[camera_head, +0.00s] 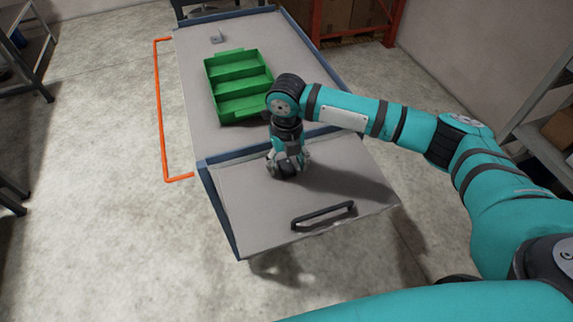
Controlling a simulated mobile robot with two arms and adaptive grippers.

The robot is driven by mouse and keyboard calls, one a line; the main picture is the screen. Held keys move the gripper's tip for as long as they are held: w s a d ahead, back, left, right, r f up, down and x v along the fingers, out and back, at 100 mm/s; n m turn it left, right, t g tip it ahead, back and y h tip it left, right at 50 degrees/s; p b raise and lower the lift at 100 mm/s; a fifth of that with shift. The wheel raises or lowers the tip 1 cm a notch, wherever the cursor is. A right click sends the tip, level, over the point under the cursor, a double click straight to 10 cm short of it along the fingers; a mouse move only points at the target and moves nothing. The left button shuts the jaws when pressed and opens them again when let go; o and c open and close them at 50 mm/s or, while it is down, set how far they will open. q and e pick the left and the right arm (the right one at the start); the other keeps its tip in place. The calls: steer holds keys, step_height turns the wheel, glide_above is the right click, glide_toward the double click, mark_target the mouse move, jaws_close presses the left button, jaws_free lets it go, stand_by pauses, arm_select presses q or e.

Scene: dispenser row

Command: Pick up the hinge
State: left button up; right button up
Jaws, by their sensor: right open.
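A small grey metal piece (217,37), which looks like the hinge, lies at the far left end of the grey tabletop. It is too small to make out in detail. My right gripper (287,170) points down close over the near grey panel, well nearer to me than the metal piece. It is open, and no held object shows in it. I cannot tell whether its fingertips touch the panel. My left gripper is not in view.
A green bin (246,57) with several compartments stands on the table (196,100), between my gripper and the metal piece. A black handle (323,214) is on the near panel. Racks stand at the edges.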

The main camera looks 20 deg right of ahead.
steer(key=c, duration=1.2)
steer(key=shift+r, duration=0.1)
steer(key=shift+c, duration=0.2)
